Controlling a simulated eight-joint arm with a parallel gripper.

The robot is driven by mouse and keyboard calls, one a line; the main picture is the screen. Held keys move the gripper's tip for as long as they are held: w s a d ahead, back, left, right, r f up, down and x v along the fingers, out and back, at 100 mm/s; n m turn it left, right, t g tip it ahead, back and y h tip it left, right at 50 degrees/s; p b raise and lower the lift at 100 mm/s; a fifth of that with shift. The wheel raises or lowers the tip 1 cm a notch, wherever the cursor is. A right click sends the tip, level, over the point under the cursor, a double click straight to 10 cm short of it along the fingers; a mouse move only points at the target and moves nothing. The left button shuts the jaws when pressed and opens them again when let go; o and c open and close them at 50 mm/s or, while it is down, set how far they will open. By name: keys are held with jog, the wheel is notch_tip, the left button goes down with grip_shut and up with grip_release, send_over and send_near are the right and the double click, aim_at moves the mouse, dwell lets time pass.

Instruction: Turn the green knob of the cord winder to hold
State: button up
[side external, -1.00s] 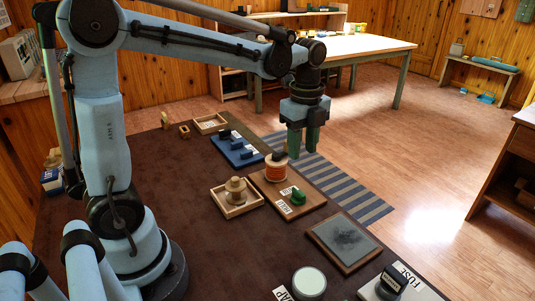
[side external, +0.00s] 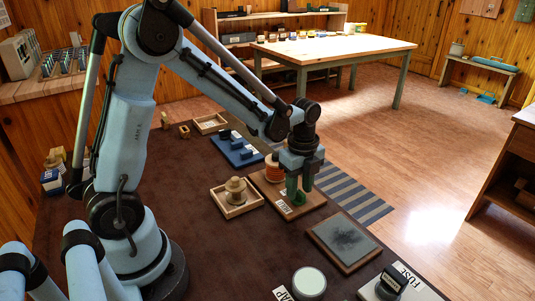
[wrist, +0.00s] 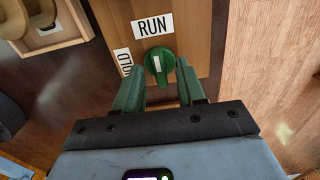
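The cord winder is a wooden board (side external: 318,203) with an orange cord spool (side external: 273,172) on it. Its round green knob (wrist: 160,64) with a white mark shows in the wrist view. The mark points roughly up the picture, towards the RUN label (wrist: 152,25). A HOLD label (wrist: 123,62), partly cut from sight, lies left of the knob. My gripper (wrist: 161,72) is open, its green fingers either side of the knob with small gaps visible. In the side view my gripper (side external: 299,191) is low over the board and mostly hides the knob.
A wooden tray with a tan spool (side external: 235,187) stands left of the winder. A dark slate panel (side external: 343,241) lies in front of it. A blue block board (side external: 238,150) is behind. A round white-topped pot (side external: 309,282) and a FUSE stamp (side external: 392,281) are nearer.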

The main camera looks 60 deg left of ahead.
jog(key=shift+f, duration=0.2)
grip_shut()
